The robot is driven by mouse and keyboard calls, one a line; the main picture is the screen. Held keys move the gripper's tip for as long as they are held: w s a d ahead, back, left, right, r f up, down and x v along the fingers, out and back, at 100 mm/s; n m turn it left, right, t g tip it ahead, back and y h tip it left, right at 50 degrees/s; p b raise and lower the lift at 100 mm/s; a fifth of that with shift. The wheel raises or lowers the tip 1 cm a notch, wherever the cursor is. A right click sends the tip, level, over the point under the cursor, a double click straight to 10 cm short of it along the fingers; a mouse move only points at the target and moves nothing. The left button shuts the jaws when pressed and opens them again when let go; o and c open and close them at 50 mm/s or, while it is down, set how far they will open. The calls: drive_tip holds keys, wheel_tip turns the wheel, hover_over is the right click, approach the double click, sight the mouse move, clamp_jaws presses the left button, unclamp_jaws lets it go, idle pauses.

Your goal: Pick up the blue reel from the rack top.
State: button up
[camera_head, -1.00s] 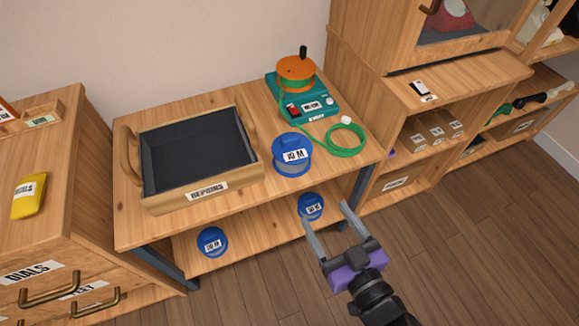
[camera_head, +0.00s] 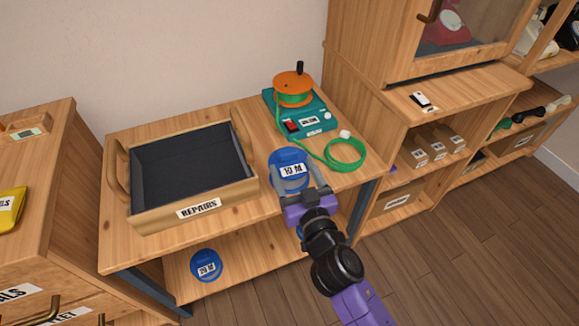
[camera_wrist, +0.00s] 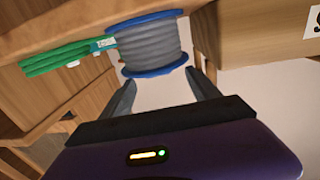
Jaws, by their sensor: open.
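The blue reel (camera_head: 289,166) stands on the rack top (camera_head: 205,228) in the head view, with a white "10 M" label on its face. In the wrist view the reel (camera_wrist: 150,45) shows blue rims and grey windings, just beyond the fingertips. My gripper (camera_head: 295,183) is open in front of the reel, its fingers overlapping the reel's lower part in the head view. In the wrist view the open gripper (camera_wrist: 160,90) has nothing between its fingers. I cannot tell whether a finger touches the reel.
The repairs tray (camera_head: 190,165) sits left of the reel. A teal device (camera_head: 300,115) with an orange spool (camera_head: 293,85) stands behind it, and a green cable coil (camera_head: 345,153) lies right. Another blue reel (camera_head: 206,265) is on the lower shelf; one more is mostly hidden behind my arm.

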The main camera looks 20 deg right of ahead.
sight(289, 157)
drive_tip(key=shift+w+d+f+p, duration=0.1)
drive_tip(key=shift+w+d+p, duration=0.1)
drive_tip(key=shift+w, duration=0.7)
drive_tip(key=shift+w+d+p, duration=0.1)
drive_tip(key=shift+w+p, duration=0.1)
drive_tip(key=shift+w, duration=0.65)
drive_tip(key=shift+w+d+f+p, duration=0.1)
drive_tip(key=shift+w+d+p, duration=0.1)
drive_tip(key=shift+w, duration=0.7)
drive_tip(key=shift+c, duration=0.4)
clamp_jaws()
drive_tip(key=shift+r, duration=0.1)
